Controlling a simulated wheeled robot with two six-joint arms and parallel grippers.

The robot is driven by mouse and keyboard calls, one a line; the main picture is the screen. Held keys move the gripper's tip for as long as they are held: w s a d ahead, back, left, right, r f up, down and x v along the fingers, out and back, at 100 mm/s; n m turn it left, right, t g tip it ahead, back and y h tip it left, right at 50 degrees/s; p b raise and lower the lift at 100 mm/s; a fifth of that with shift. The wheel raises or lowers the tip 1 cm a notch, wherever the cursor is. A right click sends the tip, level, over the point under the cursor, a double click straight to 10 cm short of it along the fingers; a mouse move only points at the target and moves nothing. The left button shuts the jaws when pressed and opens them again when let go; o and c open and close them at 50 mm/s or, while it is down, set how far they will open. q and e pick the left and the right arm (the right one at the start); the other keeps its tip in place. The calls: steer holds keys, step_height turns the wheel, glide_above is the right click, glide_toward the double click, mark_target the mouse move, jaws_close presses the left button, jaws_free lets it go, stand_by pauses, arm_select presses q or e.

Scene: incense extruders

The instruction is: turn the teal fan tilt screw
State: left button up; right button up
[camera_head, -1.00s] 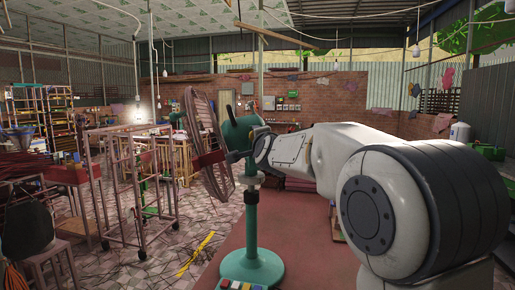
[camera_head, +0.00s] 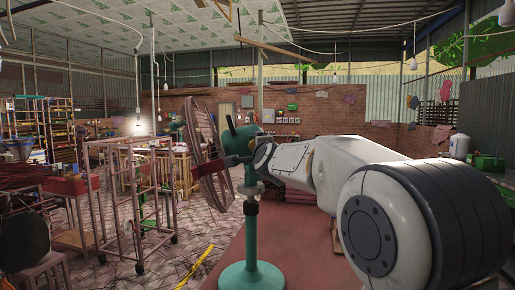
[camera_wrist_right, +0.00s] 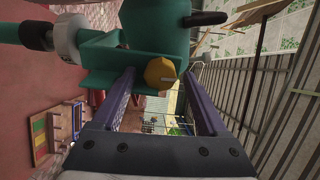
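The teal fan (camera_head: 238,140) stands on a round-based pole in the head view, its brownish-red cage (camera_head: 203,150) facing left. In the right wrist view its teal bracket (camera_wrist_right: 112,62) fills the top, with a yellow faceted screw knob (camera_wrist_right: 160,73) on it. My right gripper (camera_wrist_right: 159,77) is open, its two purple fingers reaching up toward the bracket on either side of the knob. A gap shows between the knob and each finger. In the head view my right arm reaches to the back of the fan and the fingers are hard to make out. My left gripper is out of view.
A metal frame rack (camera_head: 130,200) and a wooden stool (camera_head: 45,272) stand at the left. The fan stands on a reddish surface (camera_head: 305,235). Shelving (camera_head: 42,130) and a brick wall (camera_head: 350,110) are farther back.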

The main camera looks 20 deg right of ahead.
steer(key=s+a, duration=0.2)
steer(key=s, duration=0.8)
steer(key=shift+s+b, duration=0.15)
steer(key=shift+b, duration=0.2)
